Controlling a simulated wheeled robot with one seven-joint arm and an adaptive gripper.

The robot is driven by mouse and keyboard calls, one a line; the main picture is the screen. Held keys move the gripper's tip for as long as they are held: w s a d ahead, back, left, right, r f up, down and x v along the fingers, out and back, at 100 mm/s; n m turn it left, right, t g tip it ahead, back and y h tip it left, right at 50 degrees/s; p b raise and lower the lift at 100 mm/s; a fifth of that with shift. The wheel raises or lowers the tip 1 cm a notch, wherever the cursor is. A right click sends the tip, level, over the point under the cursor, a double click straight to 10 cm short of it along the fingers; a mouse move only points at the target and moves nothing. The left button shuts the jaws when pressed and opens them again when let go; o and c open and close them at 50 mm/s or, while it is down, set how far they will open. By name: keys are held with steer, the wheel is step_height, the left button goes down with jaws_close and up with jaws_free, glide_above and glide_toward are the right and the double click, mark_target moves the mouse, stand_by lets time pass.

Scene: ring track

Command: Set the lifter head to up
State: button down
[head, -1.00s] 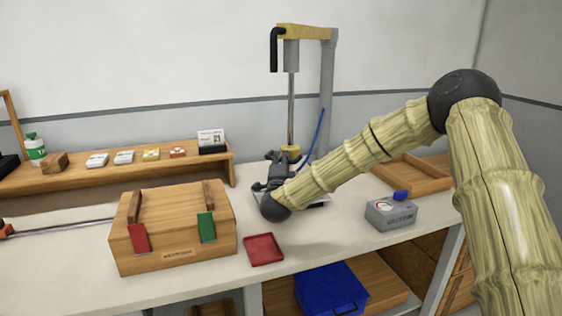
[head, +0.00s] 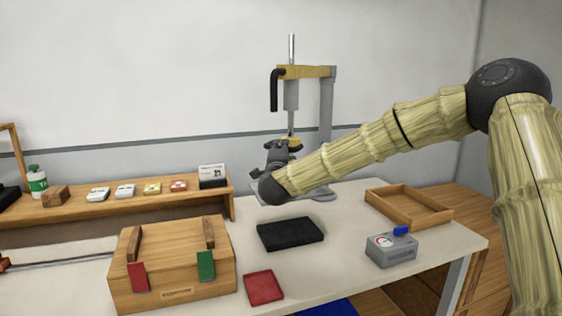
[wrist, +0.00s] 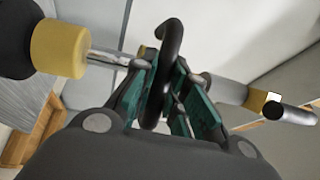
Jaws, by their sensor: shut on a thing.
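The lifter stands at the back of the bench in the head view, with a grey post, a yellow top arm (head: 305,72) and a black crank-like handle (head: 275,90). Its metal rod (head: 292,46) sticks up above the arm. The lifter head's yellow collar (head: 291,142) is raised well above the bench; it also shows in the wrist view (wrist: 58,47). My gripper (head: 280,152) is at the head, just under the collar. In the wrist view my gripper (wrist: 165,95) is shut on a black hook-shaped handle (wrist: 168,45) beside the rod. My wrist hides part of the head.
A black block (head: 290,233) lies on the bench in front of the lifter. A grey box with a dial (head: 391,250) and a wooden tray (head: 408,206) are to the right. A wooden box (head: 172,268) and red tray (head: 263,287) are at the front left.

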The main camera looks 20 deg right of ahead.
steer(key=shift+r, duration=0.25)
steer(key=c, duration=1.4)
jaws_free()
steer(key=shift+s+f, duration=0.1)
steer(key=v, duration=1.1)
steer(key=shift+s+a, duration=0.1)
steer(key=shift+s, duration=0.3)
steer(key=shift+f, duration=0.15)
